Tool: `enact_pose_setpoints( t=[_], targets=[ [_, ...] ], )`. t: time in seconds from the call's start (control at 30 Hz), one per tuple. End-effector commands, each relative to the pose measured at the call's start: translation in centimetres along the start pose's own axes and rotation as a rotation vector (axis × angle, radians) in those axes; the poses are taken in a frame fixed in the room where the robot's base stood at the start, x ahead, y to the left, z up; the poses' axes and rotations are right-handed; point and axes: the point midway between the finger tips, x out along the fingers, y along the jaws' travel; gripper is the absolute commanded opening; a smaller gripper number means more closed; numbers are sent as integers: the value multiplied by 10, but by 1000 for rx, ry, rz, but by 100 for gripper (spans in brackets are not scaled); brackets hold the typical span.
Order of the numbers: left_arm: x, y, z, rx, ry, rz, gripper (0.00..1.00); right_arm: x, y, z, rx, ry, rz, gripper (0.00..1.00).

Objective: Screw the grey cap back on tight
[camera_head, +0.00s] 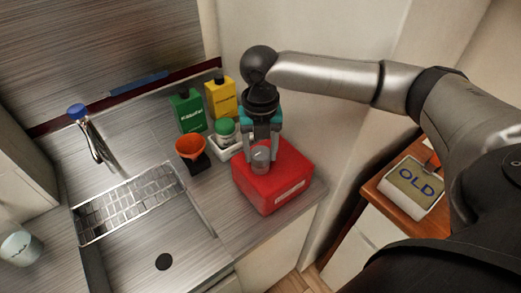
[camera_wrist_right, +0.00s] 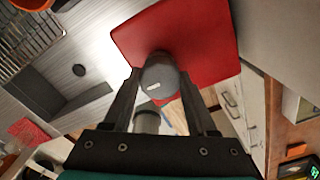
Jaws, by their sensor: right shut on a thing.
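The grey cap (camera_head: 260,159) is a short grey cylinder at the top of the red container (camera_head: 285,192), over its near-left part. In the wrist view the cap (camera_wrist_right: 160,76) sits between the fingers of my right gripper, with a small light mark on its side. My right gripper (camera_head: 262,146) comes down from above and is shut on the cap; it also shows in the wrist view (camera_wrist_right: 160,82). The red container (camera_wrist_right: 190,38) lies behind the cap there. The cap hides its own lower edge, so I cannot tell how it sits on the container. My left gripper is not in view.
An orange funnel (camera_head: 190,148), a green bottle (camera_head: 187,112), a yellow bottle (camera_head: 220,97) and a green-topped item (camera_head: 225,128) stand left of the container. A sink with a rack (camera_head: 130,205) and faucet (camera_head: 90,140) lies further left. A box marked OLD (camera_head: 414,188) is at right.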

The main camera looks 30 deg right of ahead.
Motion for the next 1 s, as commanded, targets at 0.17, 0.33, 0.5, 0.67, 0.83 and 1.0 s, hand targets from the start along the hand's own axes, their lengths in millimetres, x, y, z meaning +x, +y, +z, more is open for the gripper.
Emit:
enact_pose_setpoints(
  t=[0.17, 0.33, 0.5, 0.67, 0.83, 1.0],
  targets=[
    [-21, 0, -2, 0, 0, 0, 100, -4, 0, -1, 103, 3, -1, 9],
    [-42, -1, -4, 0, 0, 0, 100, -5, 0, -1, 250, 3, -1, 9],
    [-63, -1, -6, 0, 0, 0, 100, -5, 0, -1, 404, 3, -1, 9],
    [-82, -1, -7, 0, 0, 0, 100, -5, 0, -1, 554, 2, -2, 9],
    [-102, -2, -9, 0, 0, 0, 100, -5, 0, -1, 720, 3, -1, 9],
    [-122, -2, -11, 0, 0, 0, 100, -5, 0, -1, 899, 3, -2, 9]
  ],
)
